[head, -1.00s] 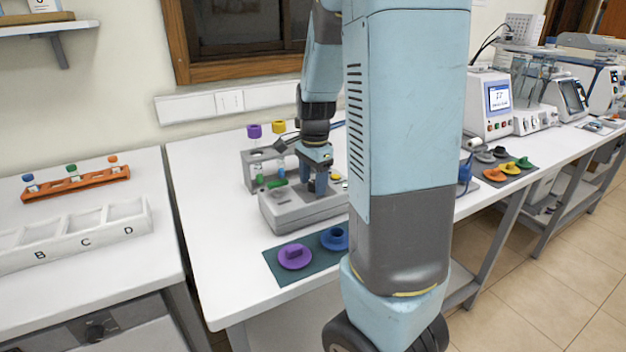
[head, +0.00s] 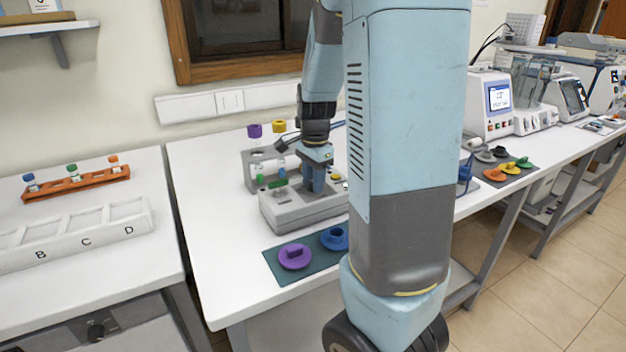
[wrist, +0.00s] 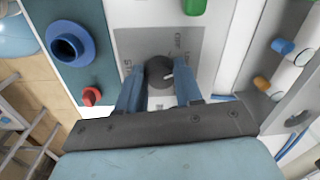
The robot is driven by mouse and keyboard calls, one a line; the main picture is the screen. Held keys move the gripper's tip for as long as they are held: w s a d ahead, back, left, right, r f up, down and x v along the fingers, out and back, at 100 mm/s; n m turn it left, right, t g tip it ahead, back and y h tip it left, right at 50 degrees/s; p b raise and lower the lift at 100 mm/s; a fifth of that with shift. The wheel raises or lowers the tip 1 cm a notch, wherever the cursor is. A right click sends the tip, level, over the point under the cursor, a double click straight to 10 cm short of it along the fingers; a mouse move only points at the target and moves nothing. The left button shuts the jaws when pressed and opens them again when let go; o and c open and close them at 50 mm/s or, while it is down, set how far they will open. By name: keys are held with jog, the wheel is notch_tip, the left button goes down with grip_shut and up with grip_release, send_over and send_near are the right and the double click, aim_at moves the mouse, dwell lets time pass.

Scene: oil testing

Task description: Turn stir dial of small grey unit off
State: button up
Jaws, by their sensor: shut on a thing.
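The small grey unit (head: 283,213) stands on the white bench, and my gripper (head: 316,184) reaches down onto its top. In the wrist view the unit's grey panel (wrist: 135,42) carries a dark round stir dial (wrist: 157,72) with a pale pointer mark. Lettering is printed around the dial, with "OFF" above it. My gripper (wrist: 158,88) has its two blue fingers on either side of the dial, shut on it. A green knob (head: 277,184) sits farther left on the unit and also shows at the top of the wrist view (wrist: 194,5). The head view hides the dial.
A dark mat (head: 283,273) in front of the unit bears a purple part (head: 295,256) and a blue part (head: 335,238). A grey rack (head: 249,172) with purple-capped and yellow-capped tubes stands close behind. Bench room is free at left.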

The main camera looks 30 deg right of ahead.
jog(key=n, duration=0.3)
jog(key=shift+d+n, duration=0.1)
jog(key=shift+n, duration=0.3)
jog(key=shift+r+n, duration=0.1)
jog(key=shift+n, duration=1.9)
jog(key=o, duration=1)
jog(key=r, duration=1.3)
jog(key=shift+s+d+r, duration=0.2)
jog(key=shift+d+r, duration=0.05)
jog(key=shift+r, duration=0.05)
